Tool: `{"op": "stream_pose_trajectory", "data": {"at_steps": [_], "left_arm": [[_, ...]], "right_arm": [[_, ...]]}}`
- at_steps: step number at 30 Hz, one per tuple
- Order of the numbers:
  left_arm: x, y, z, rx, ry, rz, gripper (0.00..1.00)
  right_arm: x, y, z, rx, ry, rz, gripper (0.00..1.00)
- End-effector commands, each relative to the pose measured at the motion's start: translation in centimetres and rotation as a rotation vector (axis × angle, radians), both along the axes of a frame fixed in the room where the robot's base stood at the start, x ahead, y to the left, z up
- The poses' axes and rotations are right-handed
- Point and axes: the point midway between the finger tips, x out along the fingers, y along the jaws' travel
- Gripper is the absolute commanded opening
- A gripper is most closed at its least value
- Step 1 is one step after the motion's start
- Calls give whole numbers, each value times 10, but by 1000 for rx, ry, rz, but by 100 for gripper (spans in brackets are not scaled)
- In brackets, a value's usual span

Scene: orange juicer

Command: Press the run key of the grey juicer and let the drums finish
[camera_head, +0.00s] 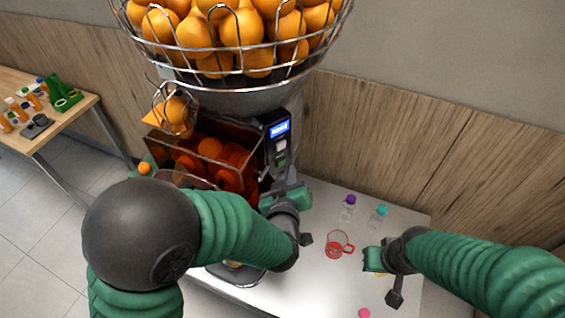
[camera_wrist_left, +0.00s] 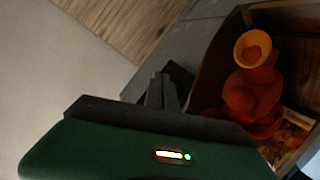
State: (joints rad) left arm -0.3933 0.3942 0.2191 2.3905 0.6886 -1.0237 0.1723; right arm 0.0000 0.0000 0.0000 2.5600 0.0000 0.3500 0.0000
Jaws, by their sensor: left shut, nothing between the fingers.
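The grey juicer (camera_head: 265,98) stands on the white table under a wire basket of oranges. Its dark control panel has a lit blue screen (camera_head: 279,129) with a pale key (camera_head: 281,145) below it; I cannot tell which key is the run key. The drums (camera_head: 210,158) sit behind a reddish clear cover and also show in the left wrist view (camera_wrist_left: 252,85). My left gripper (camera_head: 268,198) is shut and empty, low in front of the juicer below the panel; its dark fingers show in the left wrist view (camera_wrist_left: 163,88). My right gripper (camera_head: 376,262) hangs over the table's right part; its fingers are unclear.
A red-marked clear jug (camera_head: 337,245) stands between my grippers. Bottles with a purple cap (camera_head: 349,201) and a teal cap (camera_head: 380,210) stand behind it. A pink cap (camera_head: 364,313) lies near the front. A wooden side table (camera_head: 60,130) is at far left.

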Motion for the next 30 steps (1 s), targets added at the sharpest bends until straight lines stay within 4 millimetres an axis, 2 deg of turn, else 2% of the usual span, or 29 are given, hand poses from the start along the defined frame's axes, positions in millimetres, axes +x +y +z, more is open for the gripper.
{"op": "stream_pose_trajectory", "data": {"at_steps": [8,21,30], "left_arm": [[-1,-1,0,1,0,-2,0],[-32,-30,0,0,1,-3,0],[-37,-34,0,1,0,0,0]], "right_arm": [[0,0,0,0,0,0,0],[0,0,2,0,0,0,0],[0,0,2,0,0,0,0]]}}
